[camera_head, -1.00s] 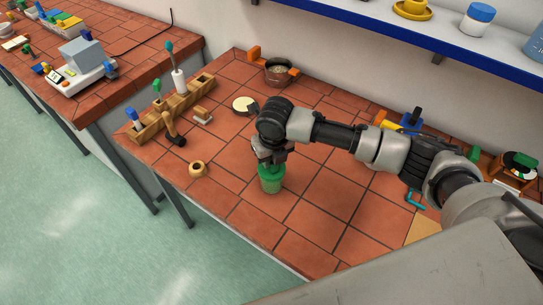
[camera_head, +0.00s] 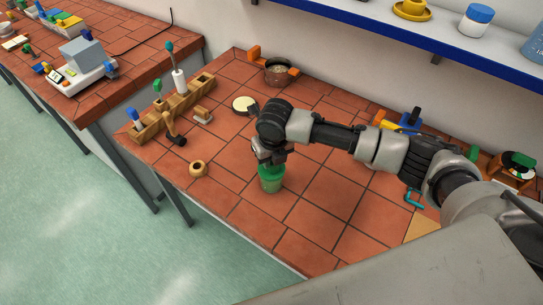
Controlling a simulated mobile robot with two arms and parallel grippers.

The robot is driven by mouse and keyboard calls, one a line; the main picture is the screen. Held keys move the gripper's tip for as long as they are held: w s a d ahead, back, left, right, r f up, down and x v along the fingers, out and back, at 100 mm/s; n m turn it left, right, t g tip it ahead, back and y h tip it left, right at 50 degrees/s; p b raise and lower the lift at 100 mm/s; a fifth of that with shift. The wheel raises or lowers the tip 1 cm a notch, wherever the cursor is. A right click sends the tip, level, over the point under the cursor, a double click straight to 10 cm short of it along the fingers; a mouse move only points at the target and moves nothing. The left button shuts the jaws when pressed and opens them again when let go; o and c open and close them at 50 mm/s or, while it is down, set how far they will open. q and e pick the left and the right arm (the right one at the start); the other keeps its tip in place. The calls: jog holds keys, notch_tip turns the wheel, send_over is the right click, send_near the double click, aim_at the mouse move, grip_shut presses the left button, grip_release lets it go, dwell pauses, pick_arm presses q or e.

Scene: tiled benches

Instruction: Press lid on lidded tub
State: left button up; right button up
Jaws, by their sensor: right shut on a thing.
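A green tub (camera_head: 271,183) stands upright on the tiled bench (camera_head: 310,225), near its front edge. My right gripper (camera_head: 271,163) points down onto the top of the tub, at a darker green part that looks like its lid (camera_head: 269,171). The fingers are shut on this lid, and the wrist above hides much of it. I cannot tell whether the lid sits fully down on the tub. My left gripper is not in view.
A wooden rack (camera_head: 172,113) with tools stands at the bench's left. A pot (camera_head: 278,73) and a pale round dish (camera_head: 244,104) are behind. A tan ring (camera_head: 198,169) lies left of the tub. A blue-edged shelf (camera_head: 400,38) hangs above. Tiles right of the tub are clear.

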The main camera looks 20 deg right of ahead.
dwell(0.4)
jog(key=o, duration=1.5)
jog(key=shift+c, duration=0.2)
jog(key=shift+r+p, duration=2.45)
jog(key=shift+p, duration=0.05)
jog(key=shift+r, duration=1.05)
